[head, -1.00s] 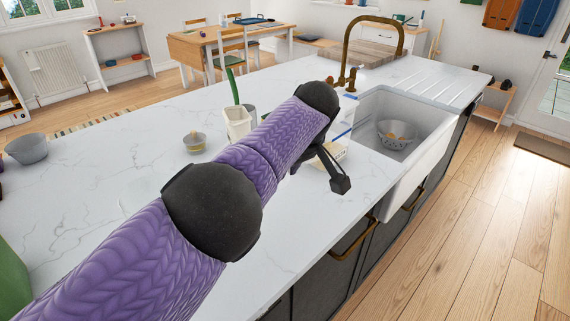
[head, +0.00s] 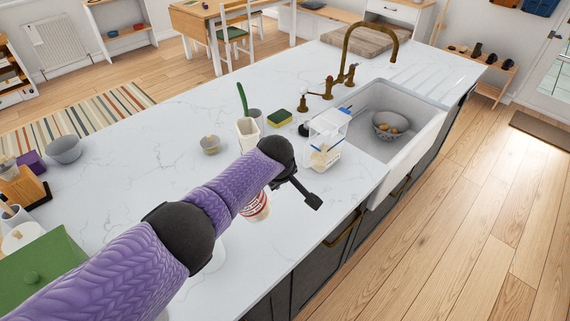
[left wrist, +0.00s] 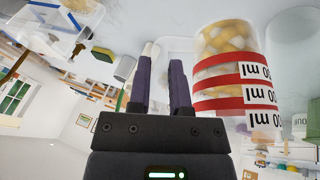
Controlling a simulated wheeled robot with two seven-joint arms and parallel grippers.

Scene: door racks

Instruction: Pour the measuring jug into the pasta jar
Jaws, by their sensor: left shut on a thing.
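The measuring jug (left wrist: 235,85) is clear, with red bands, white "ml" labels and pale yellow pieces inside. In the head view the jug (head: 257,206) shows only partly below my left arm and looks roughly upright. My left gripper (left wrist: 162,75) is shut on it, apparently at the handle; the exact contact is hard to see. In the head view its fingers are hidden behind the arm. A clear container with blue edges (head: 325,135) and tan contents stands on the counter by the sink, right of the gripper; it may be the pasta jar. My right gripper is out of view.
The sink (head: 410,105) holds a colander (head: 389,126). The counter's front edge runs close on the right.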

